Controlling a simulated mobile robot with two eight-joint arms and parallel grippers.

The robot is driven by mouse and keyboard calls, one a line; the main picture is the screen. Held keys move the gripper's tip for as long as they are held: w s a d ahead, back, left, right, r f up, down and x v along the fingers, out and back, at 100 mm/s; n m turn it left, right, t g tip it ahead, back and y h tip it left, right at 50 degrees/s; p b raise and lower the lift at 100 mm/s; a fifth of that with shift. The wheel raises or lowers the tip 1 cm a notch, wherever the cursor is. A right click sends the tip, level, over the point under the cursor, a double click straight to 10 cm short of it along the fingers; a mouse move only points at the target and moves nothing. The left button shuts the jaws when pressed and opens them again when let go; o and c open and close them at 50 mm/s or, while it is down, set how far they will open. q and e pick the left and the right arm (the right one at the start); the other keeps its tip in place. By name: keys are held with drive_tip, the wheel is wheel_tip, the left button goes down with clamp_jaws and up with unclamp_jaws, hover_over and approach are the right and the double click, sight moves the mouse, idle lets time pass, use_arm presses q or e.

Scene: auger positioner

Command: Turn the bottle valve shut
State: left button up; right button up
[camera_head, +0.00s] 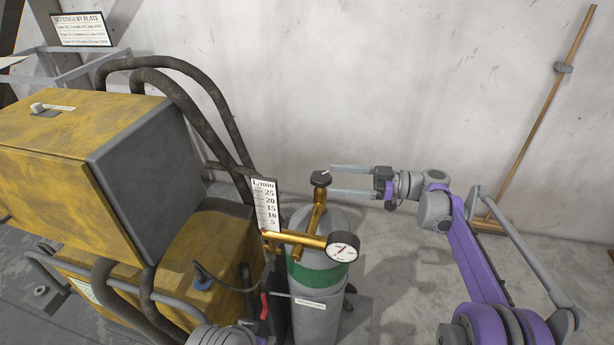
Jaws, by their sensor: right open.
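The bottle valve (321,178) is a dark knob with a small white mark, on top of a brass stem above the gas bottle (318,305). The bottle is grey with a green band and stands upright. A brass regulator with a round gauge (342,247) and a flow scale (265,204) joins the stem. My right gripper (333,181) comes in from the right, open. Its two parallel fingers point left, with their tips right beside the knob. I cannot tell whether they touch it. My left gripper is out of view.
A yellow and grey machine (85,150) with thick dark hoses (185,75) stands left of the bottle. A pale wall closes the back. A wooden pole (537,118) leans on it at the right. The floor between bottle and pole is clear apart from my right arm.

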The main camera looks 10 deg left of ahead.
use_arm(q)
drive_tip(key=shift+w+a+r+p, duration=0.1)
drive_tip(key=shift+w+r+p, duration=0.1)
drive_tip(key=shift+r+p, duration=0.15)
use_arm(e)
drive_tip(key=a, duration=0.8)
drive_tip(key=shift+s, duration=0.45)
drive_tip(key=shift+c, duration=0.3)
drive_tip(key=c, duration=1.3)
